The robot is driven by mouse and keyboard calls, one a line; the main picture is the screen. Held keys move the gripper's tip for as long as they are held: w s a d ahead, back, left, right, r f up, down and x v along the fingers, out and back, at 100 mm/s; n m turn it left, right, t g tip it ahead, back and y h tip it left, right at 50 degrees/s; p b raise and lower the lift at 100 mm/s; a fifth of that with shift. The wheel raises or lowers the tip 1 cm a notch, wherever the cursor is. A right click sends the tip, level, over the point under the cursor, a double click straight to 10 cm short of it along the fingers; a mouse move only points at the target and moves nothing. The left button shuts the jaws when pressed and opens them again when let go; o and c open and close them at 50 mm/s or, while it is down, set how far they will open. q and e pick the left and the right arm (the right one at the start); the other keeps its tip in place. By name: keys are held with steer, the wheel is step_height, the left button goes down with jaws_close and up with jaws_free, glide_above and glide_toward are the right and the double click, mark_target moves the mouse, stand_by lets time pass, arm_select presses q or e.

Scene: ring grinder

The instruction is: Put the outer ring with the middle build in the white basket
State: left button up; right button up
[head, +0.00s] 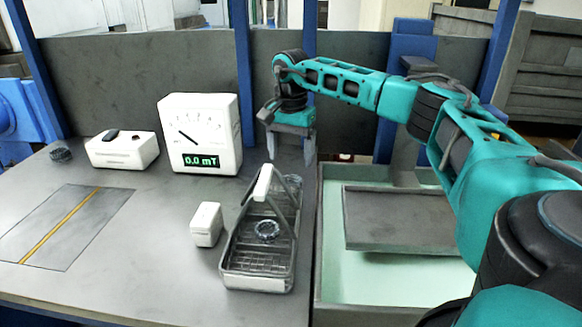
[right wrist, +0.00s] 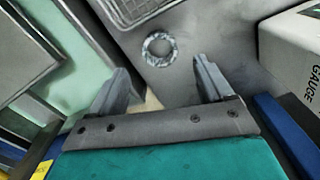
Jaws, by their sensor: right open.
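The basket (head: 257,283) is a metal wire tray with a white-gripped handle, at the table's right edge; its mesh shows in the right wrist view (right wrist: 146,12). One grey ring (head: 267,230) lies inside it. Another grey ring (right wrist: 158,49) lies flat on the table just outside the basket in the right wrist view; I cannot make it out in the head view. A dark ring-like thing (head: 61,154) lies at the far left; its build is too small to tell. My right gripper (head: 291,155) is open and empty, pointing down behind the basket, above the table. My left gripper is not in view.
A white gauge (head: 200,165) reading 0.0 mT stands behind left of the basket. A small white box (head: 207,224) is beside the basket. A white case (head: 122,150) stands back left. The grinder's grey plate (head: 395,220) is in a green basin at right.

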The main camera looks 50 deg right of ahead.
step_height(320, 180, up, 5)
steer(key=shift+f+p, duration=0.1)
steer(key=shift+p, duration=0.2)
steer(key=shift+r, duration=0.3)
steer(key=shift+c, duration=0.3)
steer(key=shift+r, duration=0.15)
steer(key=shift+c, duration=0.7)
steer(key=m, duration=0.3)
steer(key=shift+a+b, duration=0.1)
steer(key=shift+b, duration=0.3)
steer(key=m+b, duration=0.2)
steer(key=m, duration=0.2)
glide_above(291, 176)
steer(key=s+a, duration=0.2)
step_height(291, 176, down, 6)
steer(key=shift+w+d+f, duration=0.15)
steer(key=shift+f, duration=0.6)
step_height(291, 176, down, 4)
steer(key=shift+w+d+f+b, duration=0.15)
steer(key=shift+f+b, duration=0.1)
steer(key=shift+b, duration=0.15)
steer(key=shift+f, duration=0.3)
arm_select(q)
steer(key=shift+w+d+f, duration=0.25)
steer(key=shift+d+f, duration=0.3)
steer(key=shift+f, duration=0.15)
